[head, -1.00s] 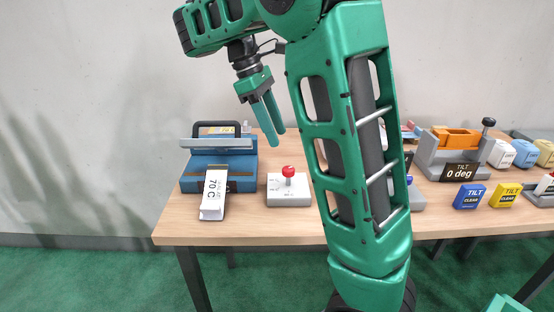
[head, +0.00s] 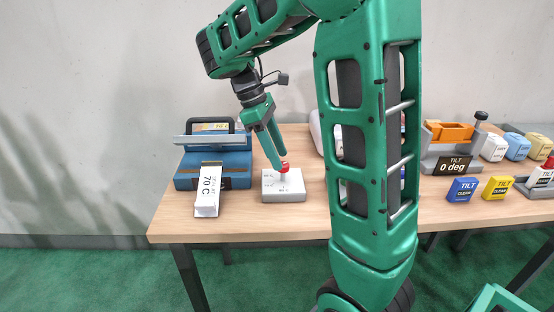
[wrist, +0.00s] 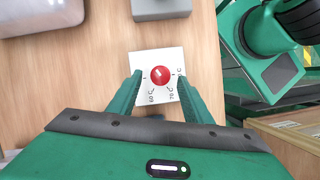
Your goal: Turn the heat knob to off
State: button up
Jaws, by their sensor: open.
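The heat knob is a red ball-topped knob (head: 283,167) on a light grey block (head: 283,190) near the table's front edge. In the wrist view the red knob (wrist: 160,76) sits on a white plate (wrist: 172,60) with printed marks, 60 C and 70 C among them. My gripper (head: 277,163) points down at the knob from above. In the wrist view my gripper (wrist: 160,84) is open, with one green finger on each side of the knob. I cannot tell whether the fingers touch it. The knob's far side is partly hidden in the head view.
My arm hides the middle of the table.

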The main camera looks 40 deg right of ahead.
jog(key=shift+x, duration=1.1)
jog(key=c, duration=1)
jog(key=shift+c, duration=0.2)
